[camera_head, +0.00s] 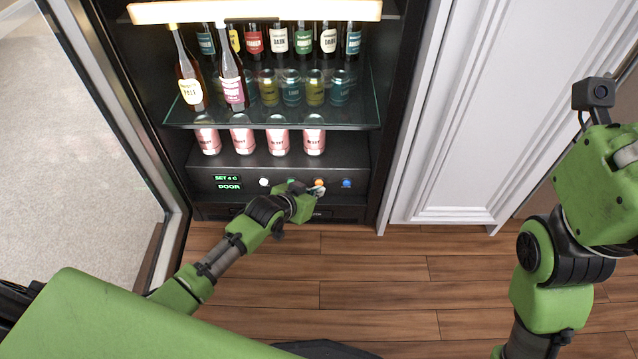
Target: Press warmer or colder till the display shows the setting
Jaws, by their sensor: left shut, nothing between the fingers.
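The display (227,183) on the fridge's lower panel shows green text that reads SET 4 C, with DOOR under it. I cannot read which is warmer or colder. My left gripper (318,192) is shut and empty, its tip at the orange button's lower edge; I cannot tell if it touches. My right arm shows at the right, but its gripper is not in view.
The fridge's glass door (110,110) stands open at the left. Pink cans (277,141) stand above the panel, and bottles and cans fill the glass shelf (290,117) above. A white cabinet (470,120) is at the right. The wooden floor (380,270) in front is clear.

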